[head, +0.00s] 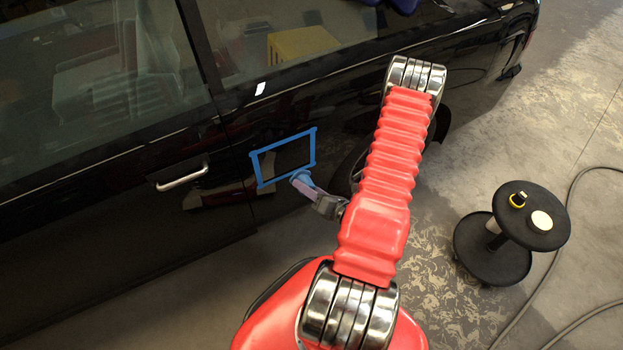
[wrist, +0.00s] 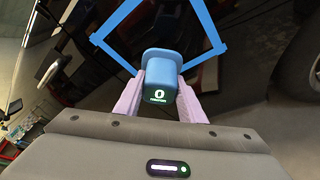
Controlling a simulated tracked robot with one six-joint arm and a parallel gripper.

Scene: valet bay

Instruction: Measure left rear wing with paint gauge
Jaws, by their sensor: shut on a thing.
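My gripper (head: 314,192) is at the lower edge of a blue tape frame on the black car's side; it also shows in the wrist view (wrist: 163,98), its two pale pink fingers shut on a blue paint gauge (wrist: 162,66). The gauge's small lit display reads 0, with smaller text beneath that I cannot read well. In the head view the gauge (head: 300,177) overlaps the tape's lower right edge; I cannot tell whether it touches the paint. The blue tape frame (head: 254,168) outlines a dark patch of wing behind the door seam. It also shows in the wrist view (wrist: 206,20).
The door handle (head: 183,177) is left of the tape.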

